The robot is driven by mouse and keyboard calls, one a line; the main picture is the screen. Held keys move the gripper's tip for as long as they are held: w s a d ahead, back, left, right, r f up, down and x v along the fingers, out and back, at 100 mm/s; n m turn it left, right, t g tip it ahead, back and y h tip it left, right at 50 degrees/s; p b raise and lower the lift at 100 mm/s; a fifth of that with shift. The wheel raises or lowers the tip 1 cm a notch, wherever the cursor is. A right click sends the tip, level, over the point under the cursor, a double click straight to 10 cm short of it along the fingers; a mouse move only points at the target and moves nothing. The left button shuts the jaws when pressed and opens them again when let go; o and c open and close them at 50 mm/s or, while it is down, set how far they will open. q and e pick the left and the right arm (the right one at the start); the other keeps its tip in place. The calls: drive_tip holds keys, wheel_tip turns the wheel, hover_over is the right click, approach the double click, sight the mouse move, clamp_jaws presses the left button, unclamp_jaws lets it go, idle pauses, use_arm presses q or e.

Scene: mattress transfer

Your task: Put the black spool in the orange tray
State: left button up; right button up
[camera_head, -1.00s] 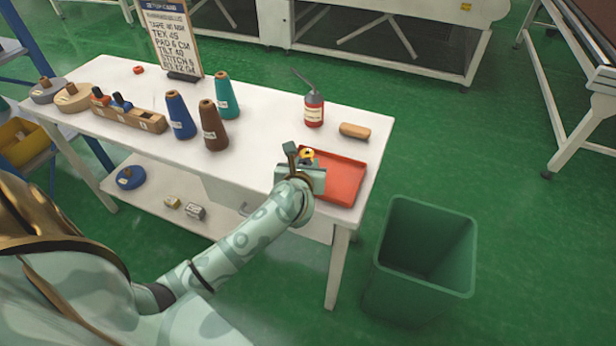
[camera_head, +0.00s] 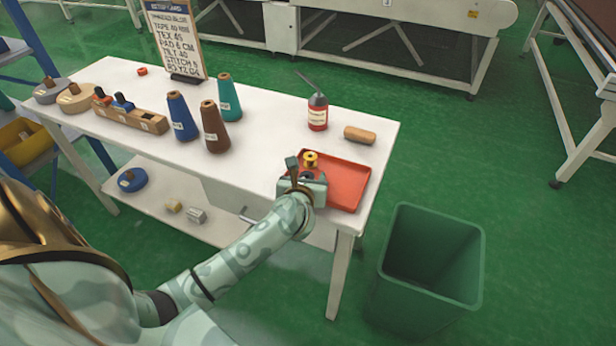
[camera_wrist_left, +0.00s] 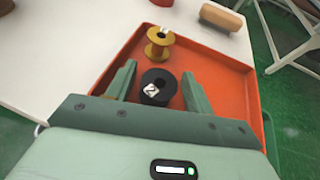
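The orange tray (camera_head: 348,184) lies at the right end of the white table. My left gripper (camera_head: 307,178) is over the tray's left part. In the left wrist view the black spool (camera_wrist_left: 158,88), with a white label, sits between the two fingers of my left gripper (camera_wrist_left: 158,90), inside the tray's outline (camera_wrist_left: 222,80). The fingers stand apart with narrow gaps beside the spool. A yellow spool (camera_wrist_left: 159,43) stands in the tray just beyond it; it also shows in the head view (camera_head: 310,160). My right gripper is not in view.
Brown (camera_head: 214,128), blue (camera_head: 181,117) and teal (camera_head: 229,98) thread cones are to the left. A green bin (camera_head: 430,265) stands on the floor at right.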

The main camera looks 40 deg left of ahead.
use_arm(q)
drive_tip(key=shift+r, duration=0.3)
drive_tip(key=p+v, duration=0.4)
drive_tip(key=v, duration=0.8)
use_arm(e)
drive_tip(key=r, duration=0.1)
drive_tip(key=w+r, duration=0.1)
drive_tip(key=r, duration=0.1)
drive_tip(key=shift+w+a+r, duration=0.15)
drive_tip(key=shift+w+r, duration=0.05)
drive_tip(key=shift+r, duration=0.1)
use_arm(q)
drive_tip(key=shift+d+f, duration=0.1)
drive_tip(key=shift+f, duration=0.1)
